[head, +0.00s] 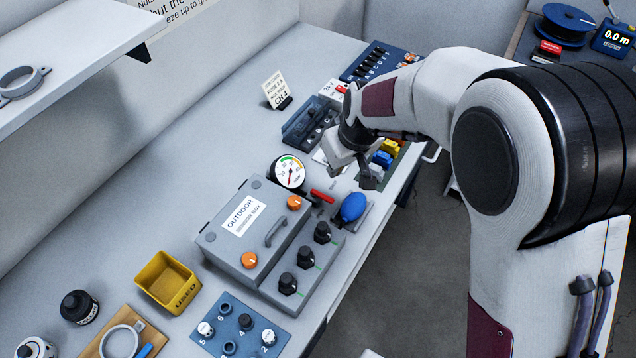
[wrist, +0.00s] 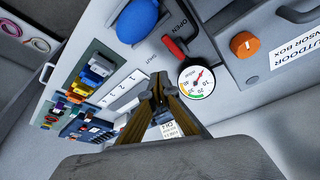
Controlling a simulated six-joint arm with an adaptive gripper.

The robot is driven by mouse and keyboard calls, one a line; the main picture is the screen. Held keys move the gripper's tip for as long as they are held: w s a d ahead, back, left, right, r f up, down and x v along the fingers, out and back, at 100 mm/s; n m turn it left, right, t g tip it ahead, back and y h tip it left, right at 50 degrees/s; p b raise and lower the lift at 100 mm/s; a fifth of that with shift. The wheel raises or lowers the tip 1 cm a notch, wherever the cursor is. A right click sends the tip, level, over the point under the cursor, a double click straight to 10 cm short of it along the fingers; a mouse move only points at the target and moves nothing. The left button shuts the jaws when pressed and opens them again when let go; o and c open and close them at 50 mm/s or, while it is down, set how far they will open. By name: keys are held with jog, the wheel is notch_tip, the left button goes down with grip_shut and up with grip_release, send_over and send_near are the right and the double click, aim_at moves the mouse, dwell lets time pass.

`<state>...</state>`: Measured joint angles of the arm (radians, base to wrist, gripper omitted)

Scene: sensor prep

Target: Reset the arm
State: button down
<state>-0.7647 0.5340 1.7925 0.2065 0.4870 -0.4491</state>
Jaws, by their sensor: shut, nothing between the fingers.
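My gripper (head: 355,170) hangs over the right part of the bench, above the area between the gauge and the colored blocks. In the wrist view my gripper (wrist: 160,92) has its two fingers together, with nothing between them. The pressure gauge (head: 289,173) and a red valve lever (head: 322,196) are just left of and below it in the head view. In the wrist view the gauge (wrist: 197,79) is right of the fingertips and the red lever (wrist: 177,47) is above them. My arm hides part of the bench behind it.
A grey outdoor sensor box (head: 222,245) stands mid-bench, with a blue bulb (head: 353,207) and black knobs (head: 304,257) beside it. A yellow bin (head: 167,282) and a blue numbered plate (head: 240,339) are nearer. A card (head: 275,89) stands at the back. A shelf (head: 75,45) overhangs the left.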

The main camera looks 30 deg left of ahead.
jog(key=shift+r, duration=0.2)
dwell(0.6)
jog(key=shift+m+g+h, duration=0.4)
jog(key=shift+m+g, duration=0.1)
jog(key=shift+s+d+f, duration=0.5)
jog(key=shift+s+d, duration=0.15)
jog(key=shift+s+d+f, duration=0.45)
jog(key=shift+s+d, duration=0.15)
jog(key=d, duration=0.1)
jog(key=s+d, duration=0.2)
jog(key=shift+s+d+r+m+h, duration=0.1)
jog(key=shift+r+m+h, duration=0.2)
jog(key=shift+r, duration=0.1)
jog(key=s+d+r+m+t, duration=0.1)
jog(key=s+d+r+m, duration=0.2)
jog(key=d, duration=0.9)
jog(key=s+d+r+m+t+h, duration=0.1)
jog(key=s+d+r+m, duration=0.3)
jog(key=d+r, duration=0.6)
jog(key=s+d+r+m+t+h, duration=0.1)
jog(key=s+d+r, duration=0.5)
jog(key=d, duration=0.9)
jog(key=shift+s+r+m+t, duration=0.4)
jog(key=shift+m+t, duration=0.4)
jog(key=shift+m, duration=0.4)
